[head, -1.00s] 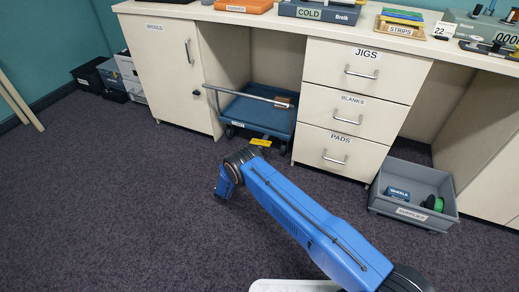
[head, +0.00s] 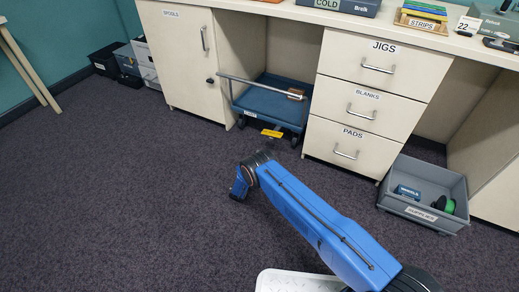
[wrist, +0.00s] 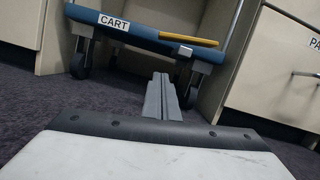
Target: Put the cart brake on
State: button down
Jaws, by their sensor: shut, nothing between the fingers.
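The blue cart (head: 262,101) stands in the opening under the bench, between a cupboard and a drawer stack. It has a grey handle bar and dark wheels. In the wrist view its front edge (wrist: 140,38) carries a CART label. A yellow pedal or lever (head: 271,133), likely the brake, sticks out low at its front; it also shows in the wrist view (wrist: 188,40), right of the label. My gripper (wrist: 161,78) is shut and empty. Its fingers point toward the cart front, below and left of the yellow part, apparently apart from it.
The cupboard labelled SPOOLS (head: 180,60) is left of the cart. The drawer stack (head: 365,90) is right of it. A grey SUPPLIES bin (head: 425,195) stands on the floor at right. Dark boxes (head: 108,62) sit at far left. The carpet (head: 130,200) before the cart is clear.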

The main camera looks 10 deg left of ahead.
aim_at(264, 132)
jog(key=w+d+r, duration=0.2)
jog(key=w+r, duration=0.4)
jog(key=w, duration=0.2)
jog(key=shift+w, duration=0.3)
jog(key=shift+r, duration=0.1)
jog(key=m, duration=0.1)
jog(key=r+m, duration=0.1)
jog(key=m+h, duration=0.1)
jog(key=shift+w+a+r+m, duration=0.1)
jog(key=shift+a+r+m, duration=0.15)
jog(key=shift+a+m, duration=0.1)
jog(key=shift+f, duration=0.1)
